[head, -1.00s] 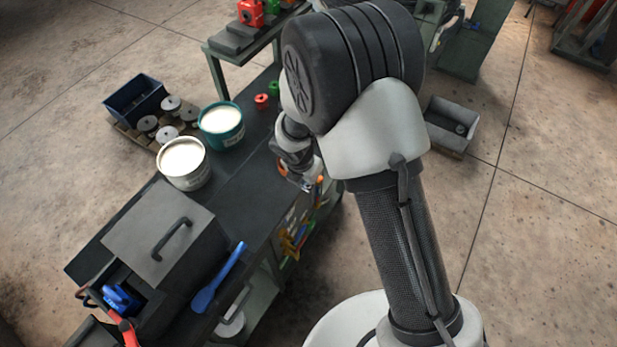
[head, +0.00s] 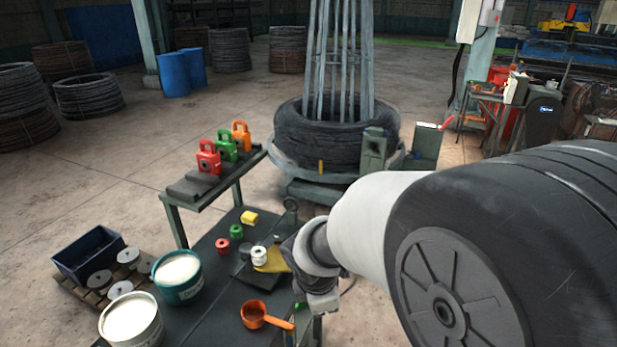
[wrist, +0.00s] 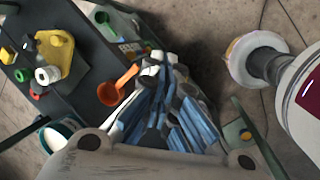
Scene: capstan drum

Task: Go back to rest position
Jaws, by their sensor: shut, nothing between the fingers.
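My gripper (head: 320,302) is at the end of my arm, above the near right edge of the dark workbench (head: 208,318) in the head view. It is shut with nothing in it. My arm and wrist partly cover it, and its fingertips are hard to make out. An orange scoop (head: 262,316) lies on the bench just left of the gripper; it also shows in the wrist view (wrist: 112,91).
A teal bucket (head: 178,277) and a white bucket (head: 130,320) stand at the left. Red, green and orange padlock-shaped blocks (head: 208,158) stand on the raised shelf. The capstan drum (head: 322,132) stands beyond the bench. Open floor (head: 110,185) lies at the left.

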